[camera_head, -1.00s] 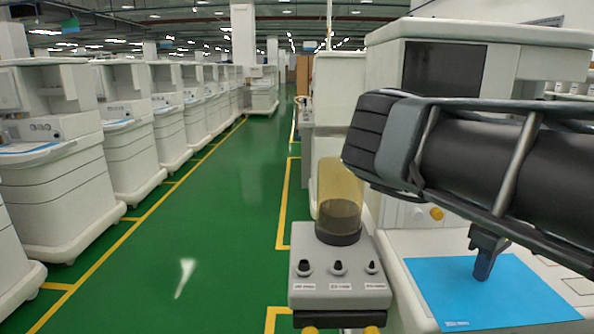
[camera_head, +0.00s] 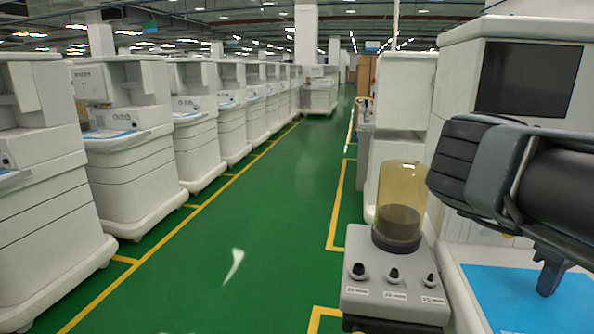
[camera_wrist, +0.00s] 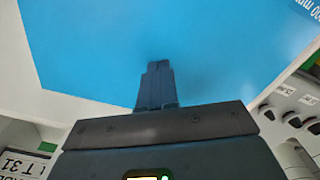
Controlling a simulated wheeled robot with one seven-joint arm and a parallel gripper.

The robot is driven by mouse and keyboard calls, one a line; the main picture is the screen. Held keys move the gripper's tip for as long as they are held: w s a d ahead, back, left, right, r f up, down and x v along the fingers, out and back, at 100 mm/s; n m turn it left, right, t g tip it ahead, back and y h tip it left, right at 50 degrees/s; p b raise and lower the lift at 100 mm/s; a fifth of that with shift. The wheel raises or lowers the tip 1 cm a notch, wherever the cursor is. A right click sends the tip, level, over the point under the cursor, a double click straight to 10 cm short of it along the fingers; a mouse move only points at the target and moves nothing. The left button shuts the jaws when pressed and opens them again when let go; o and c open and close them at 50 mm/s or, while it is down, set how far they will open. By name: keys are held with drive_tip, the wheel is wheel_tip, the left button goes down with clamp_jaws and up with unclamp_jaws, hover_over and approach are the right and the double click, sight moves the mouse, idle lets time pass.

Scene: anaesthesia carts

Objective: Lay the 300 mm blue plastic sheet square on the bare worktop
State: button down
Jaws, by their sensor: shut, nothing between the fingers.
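The blue plastic sheet (camera_head: 510,300) lies flat on the white worktop (camera_head: 470,258) at the lower right of the head view, its right part cut off by the picture edge. In the wrist view the blue sheet (camera_wrist: 100,50) fills most of the picture, with a printed label at its upper right corner and white worktop (camera_wrist: 50,98) showing beyond its edges. My gripper (camera_head: 545,291) points down over the sheet, shut and empty. In the wrist view its closed fingertips (camera_wrist: 158,65) are over the sheet; whether they touch it I cannot tell.
A grey unit with knobs and an amber canister (camera_head: 400,205) stands at the left of the worktop. A dark screen (camera_head: 528,79) is on the cart behind my arm. Rows of white carts (camera_head: 120,160) stand on the left. The green aisle floor (camera_head: 260,230) is clear.

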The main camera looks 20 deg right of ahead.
wheel_tip(320, 180, up, 7)
drive_tip(key=p, duration=0.7)
idle(0.6)
